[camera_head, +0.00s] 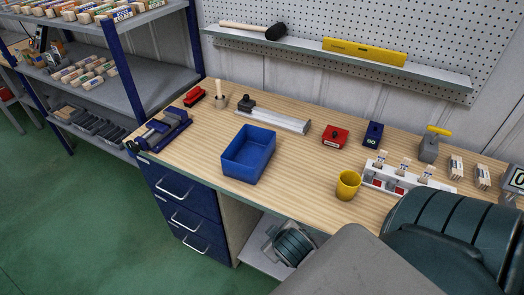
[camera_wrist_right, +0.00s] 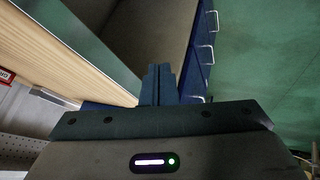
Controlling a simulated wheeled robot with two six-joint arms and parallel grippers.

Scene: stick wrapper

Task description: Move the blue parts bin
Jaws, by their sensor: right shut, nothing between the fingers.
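The blue parts bin (camera_head: 238,173) is an open rectangular box, upright on the wooden workbench (camera_head: 300,178) near its front edge, left of the middle in the head view. It looks empty. My right gripper (camera_wrist_right: 160,72) shows in the right wrist view, with its two fingers closed together and nothing between them. In that view it is by the front edge of the bench, with the bin not clearly visible. My right arm fills the lower right of the head view, where its fingers do not show. My left gripper is in neither view.
A blue vise (camera_head: 163,130) is left of the bin, and a yellow cup (camera_head: 347,184) is to its right. A grey metal bar fixture (camera_head: 275,120) lies behind it. Red (camera_head: 335,136) and dark blue (camera_head: 373,133) boxes stand further right. Bare wood lies between bin and cup.

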